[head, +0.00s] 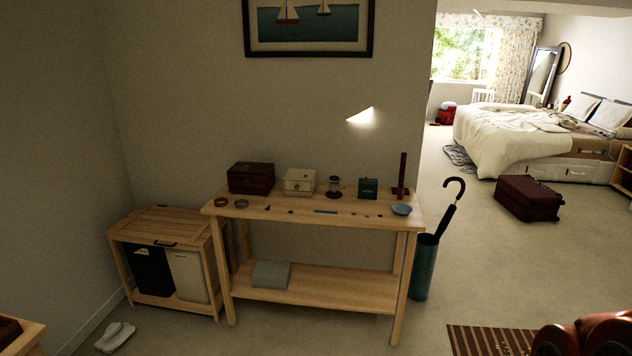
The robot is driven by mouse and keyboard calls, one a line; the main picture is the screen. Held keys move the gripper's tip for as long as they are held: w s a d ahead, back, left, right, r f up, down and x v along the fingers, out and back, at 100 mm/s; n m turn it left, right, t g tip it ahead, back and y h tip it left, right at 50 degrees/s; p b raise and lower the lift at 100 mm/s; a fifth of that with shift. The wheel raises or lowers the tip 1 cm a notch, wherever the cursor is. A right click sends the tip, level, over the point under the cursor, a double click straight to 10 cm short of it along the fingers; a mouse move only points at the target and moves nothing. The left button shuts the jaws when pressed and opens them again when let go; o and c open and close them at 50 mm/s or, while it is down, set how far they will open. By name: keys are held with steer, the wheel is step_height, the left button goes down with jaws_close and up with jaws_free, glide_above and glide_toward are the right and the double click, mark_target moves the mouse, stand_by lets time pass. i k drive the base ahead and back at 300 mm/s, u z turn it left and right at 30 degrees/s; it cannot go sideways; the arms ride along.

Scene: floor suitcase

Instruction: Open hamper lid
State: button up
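The hamper (113,245) is a light wooden frame in the left corner, left of the console table. Its slatted lid (165,225) lies flat and closed on top, with a dark handle (165,243) at the front edge. Below the lid hang a black bag (150,272) and a white bag (188,277). My gripper is not in view, so whether it is open or shut is hidden.
A wooden console table (310,212) with boxes and small items stands close to the hamper's right side. White slippers (115,337) lie on the floor before the hamper. An umbrella stand (424,268) is right of the table. Floor in front looks mostly clear.

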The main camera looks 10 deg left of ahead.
mark_target(159, 223)
steer(key=u, duration=0.3)
steer(key=i, duration=1.75)
steer(key=u, duration=1.3)
steer(key=i, duration=1.1)
steer(key=u, duration=1.65)
steer(key=i, duration=0.6)
steer(key=u, duration=0.3)
